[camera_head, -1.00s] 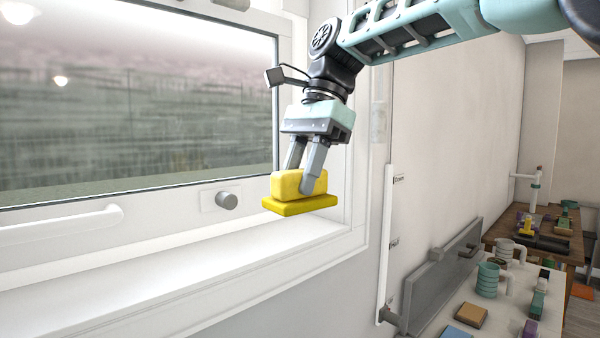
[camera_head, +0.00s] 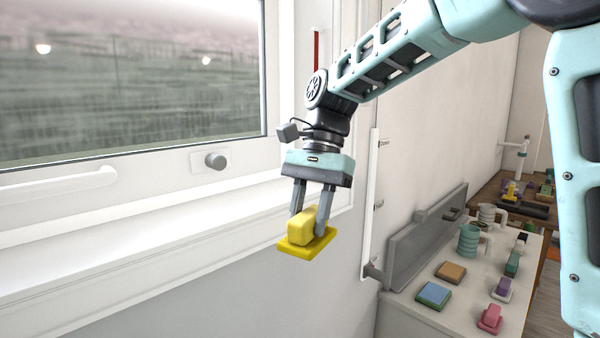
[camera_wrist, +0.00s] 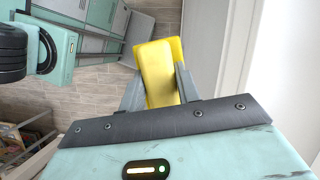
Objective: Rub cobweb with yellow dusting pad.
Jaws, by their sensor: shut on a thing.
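The yellow dusting pad (camera_head: 296,246) has a raised block grip on a flat base. My gripper (camera_head: 308,226) is shut on the block grip and holds the pad in the air, in front of the wall just below the window sill. The wrist view shows the pad (camera_wrist: 160,72) between the two fingers (camera_wrist: 160,88). No cobweb can be made out in any view.
A window with a grey knob (camera_head: 215,161) and white sill (camera_head: 120,250) fills the left. At right, a white table (camera_head: 400,312) holds a blue-topped pad (camera_head: 433,294), an orange-brown pad (camera_head: 451,271), a pink pad (camera_head: 489,319) and mugs (camera_head: 468,240). A grey panel (camera_head: 420,235) stands behind them.

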